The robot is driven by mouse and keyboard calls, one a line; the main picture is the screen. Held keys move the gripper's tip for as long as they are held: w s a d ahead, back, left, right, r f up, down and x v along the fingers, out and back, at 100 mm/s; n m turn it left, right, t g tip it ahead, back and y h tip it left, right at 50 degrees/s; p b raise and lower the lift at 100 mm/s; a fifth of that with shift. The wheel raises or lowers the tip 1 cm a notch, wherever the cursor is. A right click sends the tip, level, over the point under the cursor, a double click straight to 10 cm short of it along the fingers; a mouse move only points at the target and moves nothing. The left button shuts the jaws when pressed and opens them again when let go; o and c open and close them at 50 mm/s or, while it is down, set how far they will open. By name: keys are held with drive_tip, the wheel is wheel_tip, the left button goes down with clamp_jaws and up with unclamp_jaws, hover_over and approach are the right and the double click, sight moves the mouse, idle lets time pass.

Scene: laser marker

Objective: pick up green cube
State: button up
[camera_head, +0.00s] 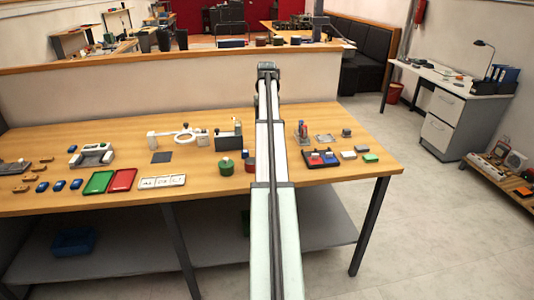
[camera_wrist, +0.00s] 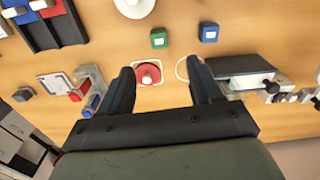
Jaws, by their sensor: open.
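The green cube (camera_wrist: 158,38) sits on the wooden table in the wrist view, with a pale round mark on its face. It lies beyond my fingertips, close to midway between their lines. A blue cube (camera_wrist: 208,32) of like size sits just to its right, apart from it. My gripper (camera_wrist: 161,66) is open and empty above the table, its two dark fingers spread wide. In the head view my arm hides my gripper, and I cannot make out this cube there for sure.
A red round part (camera_wrist: 148,73) on a white square base shows between my fingers. A black device (camera_wrist: 240,76) stands to the right, and a tray (camera_wrist: 45,38) with red and blue compartments to the left.

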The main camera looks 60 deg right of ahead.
drive_tip(key=f, duration=0.8)
drive_tip(key=shift+s+d+f, duration=0.15)
drive_tip(key=shift+s+f, duration=0.1)
drive_tip(key=shift+s, duration=0.05)
drive_tip(key=shift+a+f, duration=0.2)
drive_tip(key=shift+f, duration=2.45)
drive_tip(key=shift+c, duration=0.3)
drive_tip(key=c, duration=1.1)
